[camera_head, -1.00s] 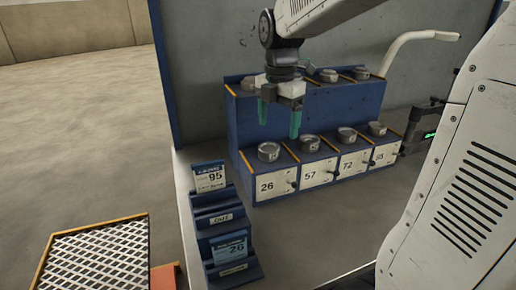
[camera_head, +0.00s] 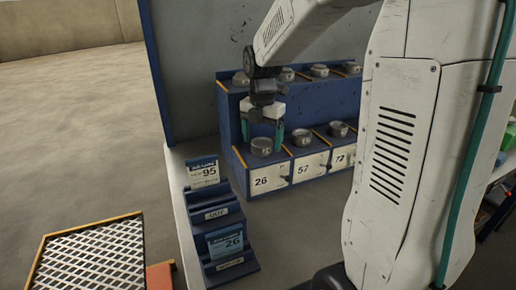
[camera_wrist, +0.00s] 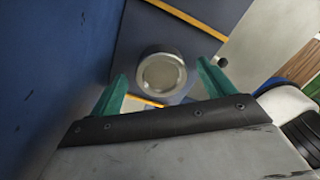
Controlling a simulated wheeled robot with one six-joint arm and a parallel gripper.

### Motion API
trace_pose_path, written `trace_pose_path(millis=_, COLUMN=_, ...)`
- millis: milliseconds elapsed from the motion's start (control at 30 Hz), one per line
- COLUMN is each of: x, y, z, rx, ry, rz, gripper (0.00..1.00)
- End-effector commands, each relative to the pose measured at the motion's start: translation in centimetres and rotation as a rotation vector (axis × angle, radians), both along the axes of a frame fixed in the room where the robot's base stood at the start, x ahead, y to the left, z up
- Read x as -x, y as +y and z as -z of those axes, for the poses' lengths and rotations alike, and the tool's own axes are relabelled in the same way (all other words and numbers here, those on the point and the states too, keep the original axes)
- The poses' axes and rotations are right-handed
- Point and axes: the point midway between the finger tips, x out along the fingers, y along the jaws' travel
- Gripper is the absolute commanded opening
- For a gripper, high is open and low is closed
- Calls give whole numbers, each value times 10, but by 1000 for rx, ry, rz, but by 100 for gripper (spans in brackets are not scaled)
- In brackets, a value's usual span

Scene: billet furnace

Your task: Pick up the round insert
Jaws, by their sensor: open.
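Several round metal inserts sit on a blue two-tier rack (camera_head: 239,158). The round insert (camera_head: 262,146) above the drawer labelled 26 is on the lower tier at the left end. My gripper (camera_head: 262,135) is open, pointing down, with its green fingers just above and around this insert in the head view. In the wrist view the insert (camera_wrist: 161,74) lies between and beyond the two green fingertips (camera_wrist: 160,82), with a gap on each side. I cannot tell how far below the fingertips it is.
Other inserts stand above drawers 57 (camera_head: 302,137) and 72 (camera_head: 339,129), with more on the upper tier. A blue card holder (camera_head: 215,215) with cards 95 and 26 stands to the left. A mesh-topped stand (camera_head: 90,262) is at lower left. A grey panel rises behind the rack.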

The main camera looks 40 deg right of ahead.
Motion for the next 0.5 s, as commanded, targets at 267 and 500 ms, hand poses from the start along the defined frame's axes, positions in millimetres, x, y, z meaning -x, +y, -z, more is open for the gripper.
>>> trace_pose_path(millis=267, x=0, y=1, z=0, rx=0, ry=0, rz=-2, gripper=51)
trace_pose_path(millis=500, x=-1, y=2, z=-1, rx=0, ry=-2, rz=-3, gripper=10)
